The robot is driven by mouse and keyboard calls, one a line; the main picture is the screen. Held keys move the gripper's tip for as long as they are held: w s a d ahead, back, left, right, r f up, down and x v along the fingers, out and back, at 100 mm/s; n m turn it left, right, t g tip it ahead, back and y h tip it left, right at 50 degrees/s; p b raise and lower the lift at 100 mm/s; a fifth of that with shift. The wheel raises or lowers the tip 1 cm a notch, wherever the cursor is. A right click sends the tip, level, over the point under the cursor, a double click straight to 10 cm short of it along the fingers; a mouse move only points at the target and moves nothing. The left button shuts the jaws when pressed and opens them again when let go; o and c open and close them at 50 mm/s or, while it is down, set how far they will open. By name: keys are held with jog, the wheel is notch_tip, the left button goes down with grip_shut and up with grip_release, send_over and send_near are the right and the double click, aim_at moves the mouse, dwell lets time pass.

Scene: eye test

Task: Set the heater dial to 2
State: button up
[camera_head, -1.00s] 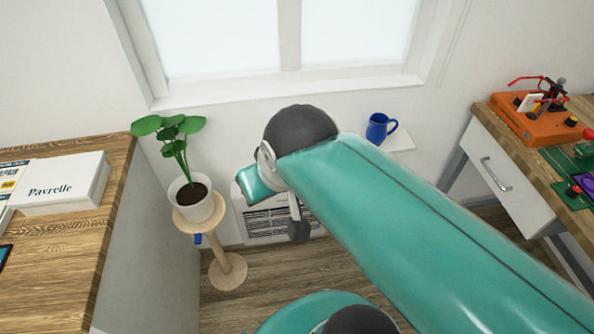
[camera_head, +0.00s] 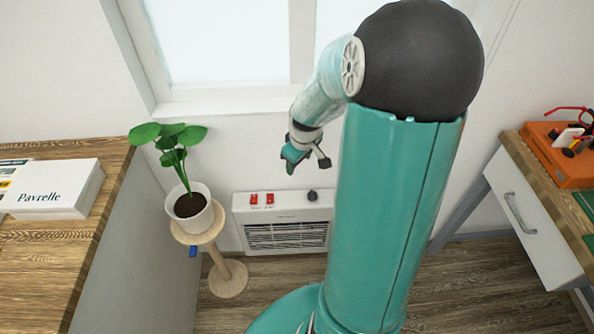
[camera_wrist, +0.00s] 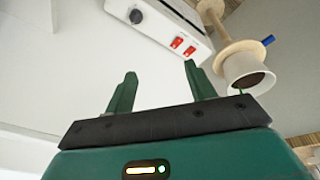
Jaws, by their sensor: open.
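The white heater (camera_head: 318,214) stands low against the wall under the window, with a dark grille on its front. Its dark round dial (camera_head: 312,195) is at the right of its top panel, with two red switches (camera_head: 262,198) at the left. In the wrist view the heater (camera_wrist: 160,26) is at the top, turned around, with the dial (camera_wrist: 136,16) and the red switches beyond my fingertips. The dial's setting is too small to read. My gripper (camera_head: 291,157) is open and empty, above the heater and apart from it; its spread fingers show in the wrist view (camera_wrist: 160,72).
A potted plant (camera_head: 189,205) stands on a wooden stand (camera_head: 228,278) left of the heater. A wooden counter (camera_head: 60,255) with a white box (camera_head: 55,190) is at the left. A desk with a drawer (camera_head: 535,215) and an orange device (camera_head: 562,160) is at the right.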

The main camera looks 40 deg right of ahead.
jog(key=t+y, duration=0.2)
send_near(313, 193)
jog(key=v, duration=0.4)
jog(key=x, duration=1.3)
jog(key=shift+f, duration=0.3)
jog(key=c, duration=1)
